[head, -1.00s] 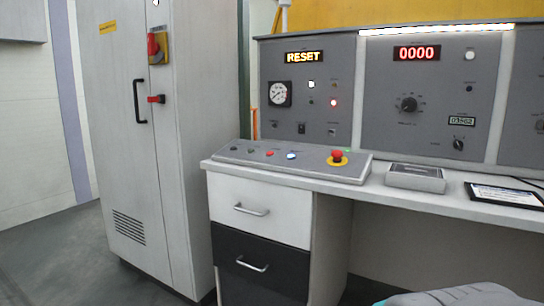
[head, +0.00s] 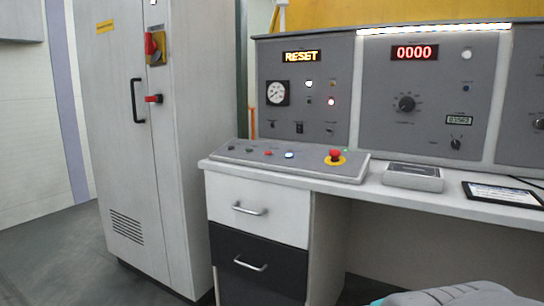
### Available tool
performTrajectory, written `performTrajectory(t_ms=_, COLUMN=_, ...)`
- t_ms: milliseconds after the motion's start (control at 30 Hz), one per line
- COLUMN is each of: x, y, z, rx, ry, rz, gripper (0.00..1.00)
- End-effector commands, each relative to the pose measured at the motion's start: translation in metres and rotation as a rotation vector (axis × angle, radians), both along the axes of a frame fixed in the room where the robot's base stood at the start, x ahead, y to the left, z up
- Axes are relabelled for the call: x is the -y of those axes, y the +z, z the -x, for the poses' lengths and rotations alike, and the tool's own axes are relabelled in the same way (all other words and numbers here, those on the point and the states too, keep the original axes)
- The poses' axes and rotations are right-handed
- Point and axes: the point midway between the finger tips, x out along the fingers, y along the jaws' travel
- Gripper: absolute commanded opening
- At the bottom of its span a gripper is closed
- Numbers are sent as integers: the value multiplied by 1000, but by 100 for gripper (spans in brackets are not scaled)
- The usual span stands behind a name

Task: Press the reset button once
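A sloped grey control console (head: 225,156) lies on the left end of the desk. On it, from left to right, are dark controls, a red button (head: 268,153), a blue-white lit button (head: 290,154) and a red mushroom button (head: 335,155) on a yellow disc. The display (head: 301,57) on the panel above reads RESET in amber. Button labels are too small to read, so I cannot tell which one is reset.
A tall grey cabinet (head: 150,210) with a red-yellow switch stands left. White and black drawers (head: 258,215) are under the console. A grey box (head: 413,176) and a framed sheet (head: 503,194) lie on the desk. The floor at the left is clear.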

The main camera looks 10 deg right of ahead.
Motion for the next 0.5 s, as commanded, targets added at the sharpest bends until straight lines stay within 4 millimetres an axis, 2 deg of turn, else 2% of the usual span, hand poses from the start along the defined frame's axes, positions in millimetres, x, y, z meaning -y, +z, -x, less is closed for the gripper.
performTrajectory(t_ms=33, x=0, y=0, z=0, rx=0, ry=0, rz=0, gripper=22)
performTrajectory(t_ms=233, x=0, y=0, z=0, rx=0, ry=0, rz=0, gripper=0)
performTrajectory(t_ms=500, x=0, y=0, z=0, rx=0, ry=0, rz=0, gripper=0)
